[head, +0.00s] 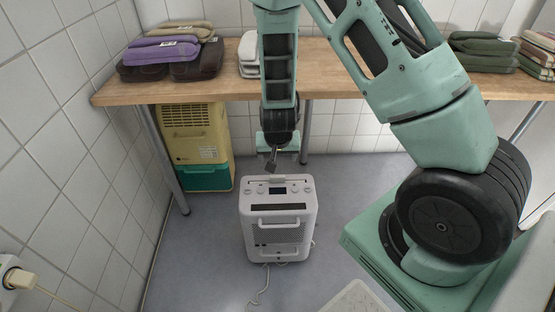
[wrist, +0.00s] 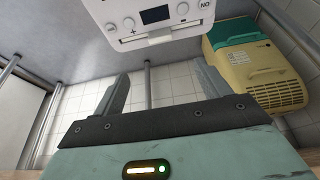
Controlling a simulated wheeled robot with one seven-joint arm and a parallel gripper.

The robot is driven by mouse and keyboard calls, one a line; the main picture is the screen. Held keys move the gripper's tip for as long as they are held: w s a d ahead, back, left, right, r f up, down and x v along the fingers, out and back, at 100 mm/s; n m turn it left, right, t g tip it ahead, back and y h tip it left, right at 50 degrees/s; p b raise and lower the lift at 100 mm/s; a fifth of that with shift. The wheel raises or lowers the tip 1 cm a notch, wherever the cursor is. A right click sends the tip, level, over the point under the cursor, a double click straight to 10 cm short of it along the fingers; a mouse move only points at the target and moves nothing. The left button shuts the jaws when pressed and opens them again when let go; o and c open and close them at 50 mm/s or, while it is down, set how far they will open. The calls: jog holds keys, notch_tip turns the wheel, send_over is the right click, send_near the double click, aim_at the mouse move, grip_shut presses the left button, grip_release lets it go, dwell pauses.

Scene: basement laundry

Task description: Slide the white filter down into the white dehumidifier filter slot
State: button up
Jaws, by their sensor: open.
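The white dehumidifier (head: 278,222) stands upright on the floor, with a display and knobs on top. Its top panel also shows at the upper edge of the wrist view (wrist: 185,28). A thin white strip (head: 278,179) with a narrow frame runs along its rear top edge and also shows in the wrist view (wrist: 148,39). It looks like the top of the white filter in the slot; the rest is hidden and I cannot tell its depth. My gripper (head: 272,160) is just above and behind that edge. In the wrist view its fingers (wrist: 162,82) are apart with nothing between them.
A wooden table (head: 345,88) with folded cloth stacks (head: 165,50) stands behind. A yellow and teal unit (head: 197,135) is under its left end. A pale speckled panel (head: 358,300) shows at the bottom edge. A cord lies before the dehumidifier. Floor to its left is clear.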

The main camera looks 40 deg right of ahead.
jog(key=shift+v, duration=0.95)
